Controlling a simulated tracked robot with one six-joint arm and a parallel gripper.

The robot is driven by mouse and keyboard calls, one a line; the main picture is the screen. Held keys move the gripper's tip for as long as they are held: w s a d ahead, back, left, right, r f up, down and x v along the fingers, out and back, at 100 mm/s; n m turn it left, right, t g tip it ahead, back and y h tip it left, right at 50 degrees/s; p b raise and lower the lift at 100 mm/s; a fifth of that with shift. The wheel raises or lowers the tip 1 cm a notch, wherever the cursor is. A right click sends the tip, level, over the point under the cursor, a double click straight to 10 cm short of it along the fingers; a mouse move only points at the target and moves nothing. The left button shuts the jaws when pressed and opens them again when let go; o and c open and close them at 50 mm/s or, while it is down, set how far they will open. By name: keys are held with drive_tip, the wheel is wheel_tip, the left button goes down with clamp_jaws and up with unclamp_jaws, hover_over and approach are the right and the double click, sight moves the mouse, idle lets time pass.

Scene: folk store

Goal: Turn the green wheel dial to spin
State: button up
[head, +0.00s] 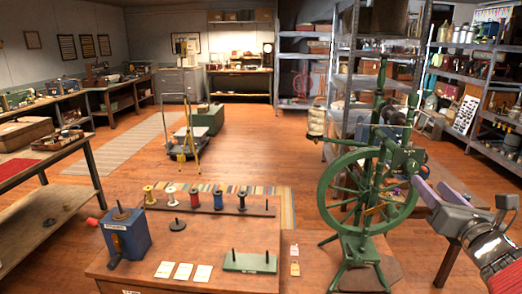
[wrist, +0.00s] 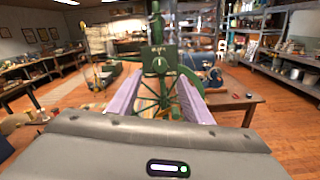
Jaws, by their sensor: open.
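A green spinning wheel (head: 358,246) with a large spoked wheel stands at the right of the head view. In the wrist view a green box on its post carries a small round green dial (wrist: 160,63) with a pale pointer mark and lettering above it. The lettering is too small to read, so I cannot tell the dial's setting. My gripper (head: 428,184) is at the right of the spinning wheel, its purple fingers pointing towards it. In the wrist view my gripper (wrist: 160,80) is open and empty, with the dial ahead between and slightly above the fingertips, apparently apart from them.
A wooden table (head: 190,262) at the front holds a blue box with a crank (head: 124,235), a rack of colored spools (head: 215,208), white cards (head: 184,271) and a green peg stand (head: 250,263). Metal shelves (head: 480,95) stand behind at the right. Open floor lies at the middle left.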

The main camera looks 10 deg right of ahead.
sight(413, 167)
drive_tip(key=x, duration=1.2)
drive_tip(key=shift+w+f, duration=0.1)
drive_tip(key=shift+w, duration=0.05)
drive_tip(key=c, duration=1.1)
